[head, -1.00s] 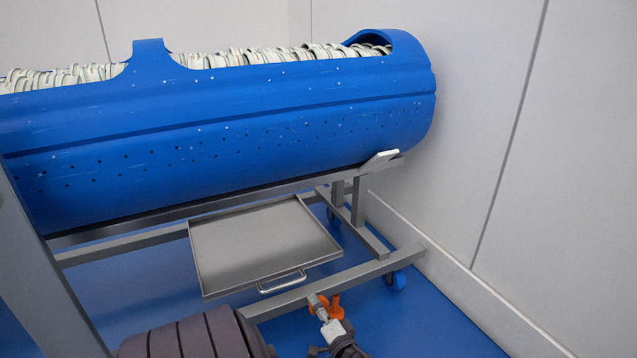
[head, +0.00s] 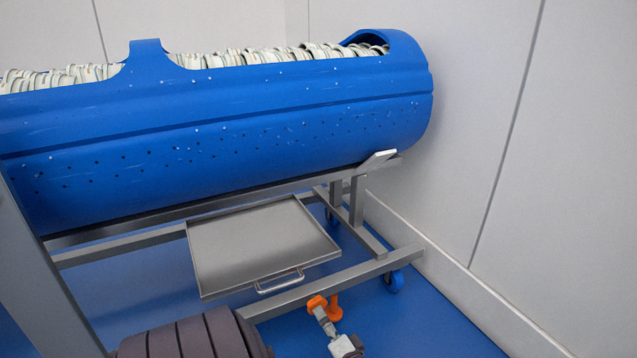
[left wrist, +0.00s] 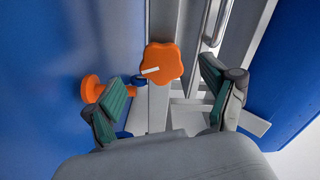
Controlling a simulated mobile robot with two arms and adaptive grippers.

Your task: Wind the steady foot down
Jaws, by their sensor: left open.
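My left gripper (left wrist: 165,88) is open and empty, with green-padded fingers apart. In the head view only part of this gripper (head: 329,325) shows, just below the handwheel. My right gripper is out of view.
A blue perforated tub (head: 250,120) full of pale pieces rests on a grey steel cart frame (head: 340,283). A metal tray (head: 262,245) with a handle hangs beneath. A blue caster (head: 394,281) stands near the wall. The floor right of the handwheel is clear.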

